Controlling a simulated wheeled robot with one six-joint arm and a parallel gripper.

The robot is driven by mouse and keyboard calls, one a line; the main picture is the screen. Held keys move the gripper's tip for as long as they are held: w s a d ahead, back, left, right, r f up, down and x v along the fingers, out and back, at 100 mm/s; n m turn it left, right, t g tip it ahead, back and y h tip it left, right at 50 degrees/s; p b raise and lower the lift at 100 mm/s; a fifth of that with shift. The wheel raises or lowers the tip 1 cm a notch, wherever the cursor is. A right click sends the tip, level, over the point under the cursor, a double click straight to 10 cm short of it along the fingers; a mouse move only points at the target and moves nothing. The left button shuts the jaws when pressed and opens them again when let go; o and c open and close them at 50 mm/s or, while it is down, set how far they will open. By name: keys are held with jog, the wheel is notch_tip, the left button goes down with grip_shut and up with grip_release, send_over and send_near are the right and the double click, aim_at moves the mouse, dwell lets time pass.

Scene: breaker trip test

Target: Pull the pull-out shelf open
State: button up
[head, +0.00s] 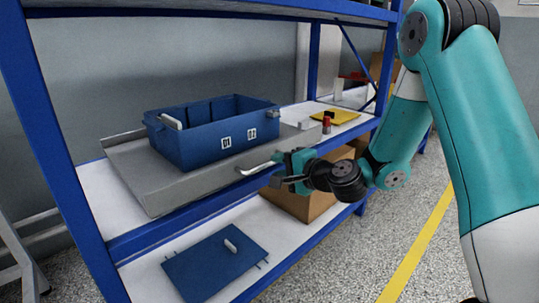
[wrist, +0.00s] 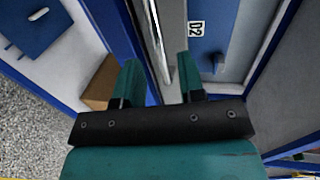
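The pull-out shelf (head: 130,172) is a grey metal tray on the rack's upper white board in the head view. A silver bar handle (head: 258,167) runs along its front edge. The handle also shows in the wrist view (wrist: 160,42), passing into the gap between my fingers. My gripper (head: 278,170) is at the front of the shelf, with its fingers apart on either side of the handle (wrist: 158,78). I see gaps between the bar and both fingers, so it is not gripped. The arm hides part of the shelf's right front.
A blue panel (head: 214,263) and a cardboard box (head: 300,205) are on the lower level. A yellow mat (head: 340,117) and a red item (head: 327,125) lie right. Floor in front is clear.

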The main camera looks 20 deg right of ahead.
aim_at(269, 163)
jog(key=shift+x, duration=2.3)
jog(key=shift+c, duration=0.4)
grip_shut()
